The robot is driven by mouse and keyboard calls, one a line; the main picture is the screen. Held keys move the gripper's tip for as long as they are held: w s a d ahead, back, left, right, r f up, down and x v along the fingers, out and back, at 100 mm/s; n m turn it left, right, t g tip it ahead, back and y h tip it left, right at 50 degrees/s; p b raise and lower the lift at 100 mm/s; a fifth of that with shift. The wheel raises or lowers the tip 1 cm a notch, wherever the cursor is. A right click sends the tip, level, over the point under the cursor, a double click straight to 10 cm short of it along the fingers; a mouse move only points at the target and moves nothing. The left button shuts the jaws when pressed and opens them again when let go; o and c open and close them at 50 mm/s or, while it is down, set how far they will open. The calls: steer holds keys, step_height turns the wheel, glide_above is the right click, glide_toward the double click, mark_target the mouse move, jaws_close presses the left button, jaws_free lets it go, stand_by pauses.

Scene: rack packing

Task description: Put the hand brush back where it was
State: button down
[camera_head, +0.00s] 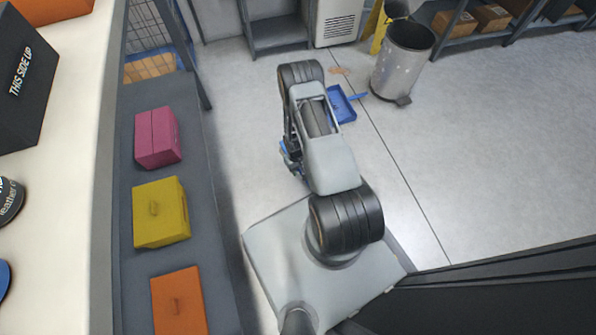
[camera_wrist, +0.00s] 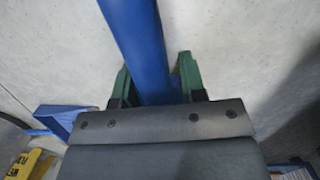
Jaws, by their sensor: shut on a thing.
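A blue hand brush (camera_wrist: 137,38) shows in the wrist view as a long blue handle running up out of the top of the picture. The green fingers of my gripper (camera_wrist: 154,70) are on either side of the handle and shut on it. The brush's bristles are not visible. In the head view my arm hides most of the gripper and the brush. A blue dustpan (camera_head: 342,104) lies on the floor beyond my arm. What looks like the same dustpan shows at the left of the wrist view (camera_wrist: 62,118), apart from the gripper.
A grey bin (camera_head: 402,62) stands at the back right, before a shelf with boxes. A grey bench at left holds pink (camera_head: 158,137), yellow (camera_head: 161,213) and orange (camera_head: 178,302) boxes. The floor (camera_head: 480,150) to the right is clear.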

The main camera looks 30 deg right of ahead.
steer(key=b, duration=0.6)
glide_above(299, 185)
steer(key=f, duration=0.9)
steer(key=shift+w, duration=0.2)
steer(key=shift+f, duration=1)
steer(key=shift+f, duration=0.7)
steer(key=c, duration=0.6)
jaws_free()
steer(key=shift+r, duration=0.1)
steer(key=r+p, duration=0.2)
steer(key=r, duration=0.2)
steer(key=w+r+p, duration=0.1)
steer(key=r+p, duration=0.1)
steer(key=r, duration=0.3)
steer(key=w+r+p, duration=0.1)
steer(key=r+p, duration=0.1)
steer(key=r, duration=0.2)
steer(key=shift+r, duration=0.25)
